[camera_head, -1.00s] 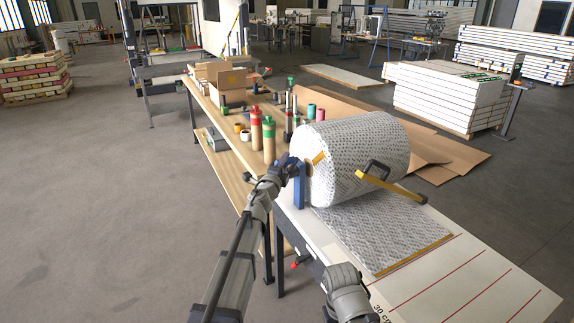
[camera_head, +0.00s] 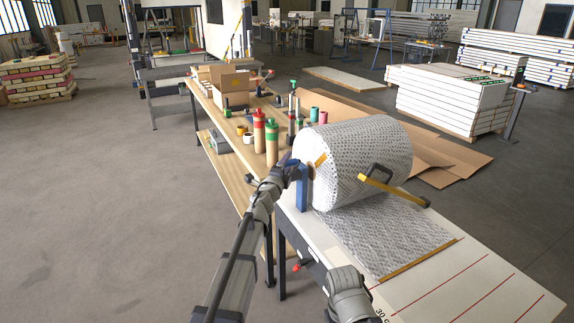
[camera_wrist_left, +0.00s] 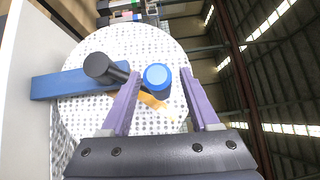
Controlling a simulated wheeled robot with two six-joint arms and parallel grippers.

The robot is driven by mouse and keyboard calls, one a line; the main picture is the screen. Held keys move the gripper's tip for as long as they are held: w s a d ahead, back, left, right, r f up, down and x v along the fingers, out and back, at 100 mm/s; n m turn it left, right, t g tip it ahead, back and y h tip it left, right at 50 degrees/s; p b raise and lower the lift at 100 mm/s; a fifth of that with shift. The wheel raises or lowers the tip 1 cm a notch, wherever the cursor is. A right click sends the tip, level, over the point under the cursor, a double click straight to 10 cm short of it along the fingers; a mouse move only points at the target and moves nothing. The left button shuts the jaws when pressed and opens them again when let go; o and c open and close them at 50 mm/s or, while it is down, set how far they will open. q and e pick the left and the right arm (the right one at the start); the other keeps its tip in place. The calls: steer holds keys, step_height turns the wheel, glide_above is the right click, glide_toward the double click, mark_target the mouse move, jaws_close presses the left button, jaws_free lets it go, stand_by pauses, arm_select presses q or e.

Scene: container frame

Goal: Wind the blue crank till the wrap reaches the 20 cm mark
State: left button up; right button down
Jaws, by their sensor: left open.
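A large roll of patterned white wrap (camera_head: 365,160) sits on the table, and a sheet of wrap (camera_head: 385,235) runs from it toward the lower right. The sheet's yellowish front edge lies close to the nearest red line on the white table top (camera_head: 425,295). A "30 c" label is partly cut off. My left gripper (camera_head: 293,164) is at the roll's near end, beside the blue post (camera_head: 302,190). In the left wrist view, its purple fingers (camera_wrist_left: 163,104) are open on both sides of the blue crank knob (camera_wrist_left: 157,77); contact is not visible. A dark axle end (camera_wrist_left: 105,70) is beside it.
A black-handled yellow bar (camera_head: 392,187) crosses the roll's right side. Behind, a wooden bench (camera_head: 232,165) holds a red-topped bottle (camera_head: 259,130), a green-topped bottle (camera_head: 272,143) and boxes. Flat cardboard (camera_head: 450,160) lies on the floor.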

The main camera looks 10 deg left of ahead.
arm_select(q)
steer(key=shift+s, duration=0.1)
steer(key=s+a, duration=0.1)
steer(key=s, duration=0.6)
steer(key=shift+s+a+f, duration=0.15)
steer(key=shift+s+f, duration=0.05)
steer(key=shift+s, duration=0.05)
